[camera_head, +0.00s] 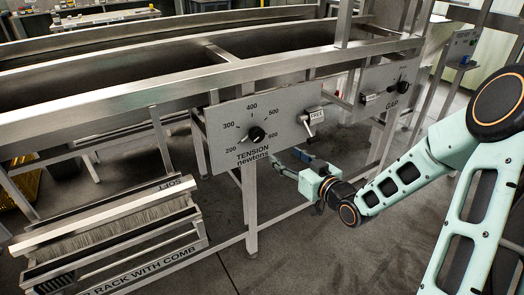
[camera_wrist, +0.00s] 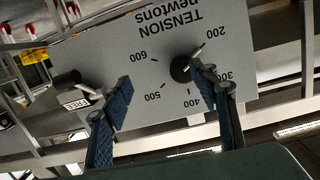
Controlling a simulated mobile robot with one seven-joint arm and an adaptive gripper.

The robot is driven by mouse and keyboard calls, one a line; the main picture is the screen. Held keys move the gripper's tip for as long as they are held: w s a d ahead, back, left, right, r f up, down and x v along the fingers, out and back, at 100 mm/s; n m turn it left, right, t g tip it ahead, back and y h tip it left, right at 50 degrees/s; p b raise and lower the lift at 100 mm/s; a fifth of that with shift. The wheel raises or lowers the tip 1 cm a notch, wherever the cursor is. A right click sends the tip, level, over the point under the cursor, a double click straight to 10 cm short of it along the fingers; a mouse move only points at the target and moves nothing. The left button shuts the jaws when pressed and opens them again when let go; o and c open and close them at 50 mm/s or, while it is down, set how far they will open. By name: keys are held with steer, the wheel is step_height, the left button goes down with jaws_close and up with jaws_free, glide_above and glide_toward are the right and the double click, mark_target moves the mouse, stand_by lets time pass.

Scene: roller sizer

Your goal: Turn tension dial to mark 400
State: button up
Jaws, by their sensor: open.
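The tension dial (camera_head: 256,134) is a round black knob on a grey panel (camera_head: 225,150) marked from 200 to 600 newtons. Its pale pointer is turned toward the 200 side, away from the 400 mark. In the wrist view the panel appears upside down, with the dial (camera_wrist: 180,69) right of centre. My gripper (camera_wrist: 163,82) is open and empty, its blue-padded fingers spread in front of the panel. The right finger overlaps the view just beside the dial; contact cannot be told. In the head view my gripper (camera_head: 291,162) is low and right of the dial.
A lever with a FREE label (camera_head: 310,118) is right of the tension dial; it also shows beside my left finger in the wrist view (camera_wrist: 85,88). A GAP dial (camera_head: 402,87) is farther right. Metal legs and rails surround the panel. A comb rack (camera_head: 110,230) stands lower left.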

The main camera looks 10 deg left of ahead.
mark_target(259, 135)
steer(key=shift+m+t+y, duration=0.6)
steer(key=shift+m+y, duration=0.2)
steer(key=w+a+b, duration=0.1)
steer(key=w+a, duration=0.1)
steer(key=a, duration=0.1)
steer(key=w+a+r, duration=0.1)
steer(key=w+a, duration=0.1)
steer(key=a, duration=0.1)
steer(key=w+a+r+b, duration=0.1)
steer(key=w+a, duration=0.2)
steer(key=shift+r+b, duration=0.15)
steer(key=shift+b, duration=0.2)
steer(key=shift+c, duration=0.6)
steer(key=c, duration=1)
